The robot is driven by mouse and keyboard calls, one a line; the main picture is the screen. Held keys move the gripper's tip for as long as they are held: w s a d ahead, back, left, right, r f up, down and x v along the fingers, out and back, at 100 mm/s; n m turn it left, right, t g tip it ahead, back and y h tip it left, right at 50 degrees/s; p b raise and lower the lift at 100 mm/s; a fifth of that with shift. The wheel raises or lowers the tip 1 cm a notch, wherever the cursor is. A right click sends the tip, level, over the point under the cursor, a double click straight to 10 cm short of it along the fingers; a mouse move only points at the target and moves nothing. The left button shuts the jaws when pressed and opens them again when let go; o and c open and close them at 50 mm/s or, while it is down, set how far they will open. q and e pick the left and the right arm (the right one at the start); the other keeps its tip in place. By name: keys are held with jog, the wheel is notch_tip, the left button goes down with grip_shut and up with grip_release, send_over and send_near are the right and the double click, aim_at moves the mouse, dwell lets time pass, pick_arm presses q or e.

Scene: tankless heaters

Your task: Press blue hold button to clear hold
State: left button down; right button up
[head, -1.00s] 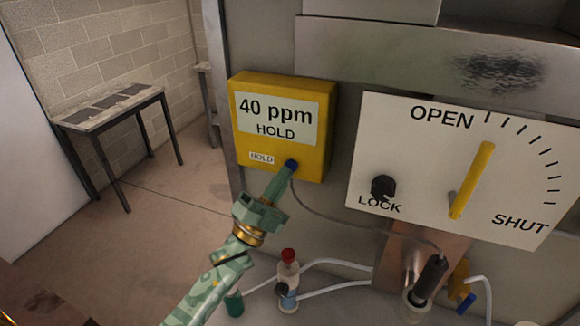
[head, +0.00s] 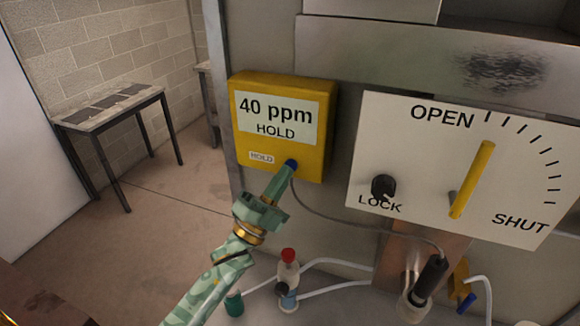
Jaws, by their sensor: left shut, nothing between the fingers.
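A yellow meter box (head: 313,150) is fixed to the grey panel. Its display (head: 276,117) reads "40 ppm" and "HOLD". A small label "HOLD" (head: 261,157) is at its lower left. The blue hold button (head: 291,165) is to the right of that label, near the box's lower edge. My left gripper (head: 286,172) is shut, with its fingertips at the button and partly in front of it; they look to be touching it, but I cannot tell whether it is pressed in. My right gripper is not in view.
Right of the box is a white plate (head: 415,160) with a yellow lever (head: 472,180) and a black LOCK knob (head: 383,187). Below are a red-capped bottle (head: 288,278), tubes and a black probe (head: 430,277) on a cable. A small table (head: 108,108) stands at the left.

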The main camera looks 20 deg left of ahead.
pick_arm(q)
jog(key=shift+w, duration=0.35)
dwell(0.3)
jog(key=shift+s, duration=0.45)
jog(key=s+p, duration=0.1)
jog(key=s, duration=0.5)
jog(key=shift+d+p, duration=0.15)
jog(key=shift+p, duration=0.15)
